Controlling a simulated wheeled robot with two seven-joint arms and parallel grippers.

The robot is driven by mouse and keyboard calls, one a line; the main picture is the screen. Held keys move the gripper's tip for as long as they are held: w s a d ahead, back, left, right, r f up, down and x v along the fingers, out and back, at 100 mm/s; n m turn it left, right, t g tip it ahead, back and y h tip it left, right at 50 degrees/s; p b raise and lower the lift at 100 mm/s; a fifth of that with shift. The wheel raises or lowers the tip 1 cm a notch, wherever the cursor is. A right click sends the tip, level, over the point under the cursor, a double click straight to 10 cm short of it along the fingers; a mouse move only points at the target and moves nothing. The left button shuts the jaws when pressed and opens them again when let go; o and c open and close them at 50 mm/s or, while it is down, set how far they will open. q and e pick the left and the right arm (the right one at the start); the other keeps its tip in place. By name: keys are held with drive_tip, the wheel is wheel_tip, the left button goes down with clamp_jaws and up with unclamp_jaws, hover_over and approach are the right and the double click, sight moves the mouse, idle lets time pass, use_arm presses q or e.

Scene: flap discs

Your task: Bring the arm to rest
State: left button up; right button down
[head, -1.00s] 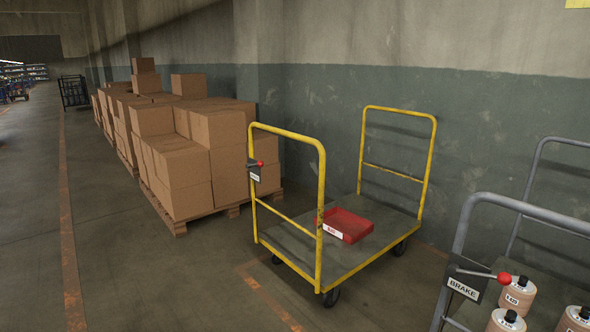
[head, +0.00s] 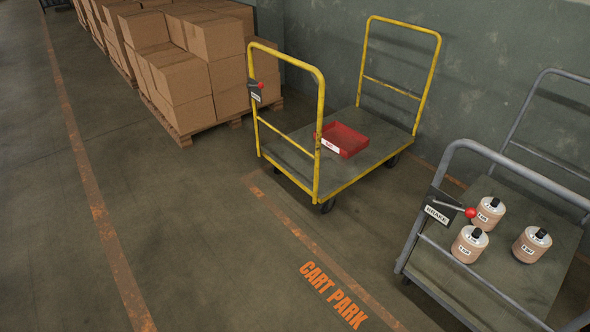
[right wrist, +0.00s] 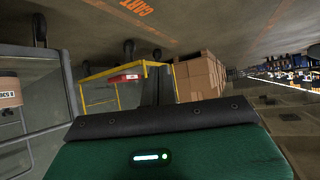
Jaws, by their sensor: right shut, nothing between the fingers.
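Neither of my arms nor their grippers show in the head view. That view is upside down, with the floor at the top and the grey cart at the left.
A grey cart (head: 440,262) carries three tan cylinders with black tops (head: 488,212) and a red-knobbed brake lever (head: 470,212). A yellow cart (head: 372,178) holds a red tray (head: 346,139). Boxes (head: 185,90) stand on pallets. The floor at left is clear.

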use_arm(q)
drive_tip(key=s+a+f+g+y+p, duration=0.1)
drive_tip(key=s+a+f+g+p, duration=0.2)
drive_tip(key=s, duration=0.6)
drive_tip(key=s+a+f+g+y+p, duration=0.1)
drive_tip(key=s+a+f+g+p, duration=0.2)
drive_tip(key=s, duration=0.6)
drive_tip(key=s+a+f+g+y+p, duration=0.1)
drive_tip(key=s+a+f+g+p, duration=0.1)
drive_tip(key=s, duration=0.8)
drive_tip(key=a+g+p, duration=0.1)
drive_tip(key=a+p, duration=0.1)
drive_tip(key=p, duration=0.1)
drive_tip(key=shift+a+f+n+p, duration=0.3)
drive_tip(key=shift+a+f+p, duration=0.1)
use_arm(e)
drive_tip(key=s+d+f+g+h, duration=0.1)
drive_tip(key=s+d+f+g, duration=0.2)
drive_tip(key=s, duration=0.6)
drive_tip(key=s+d+f+g+h, duration=0.1)
drive_tip(key=s+d+f+g, duration=0.2)
drive_tip(key=s, duration=0.6)
drive_tip(key=s+d+f+g+h, duration=0.1)
drive_tip(key=s+d+f+g, duration=0.1)
drive_tip(key=s, duration=0.8)
drive_tip(key=d+g, duration=0.1)
drive_tip(key=d, duration=0.1)
drive_tip(key=shift+d+f+m+g, duration=0.3)
drive_tip(key=shift+d+f, duration=0.1)
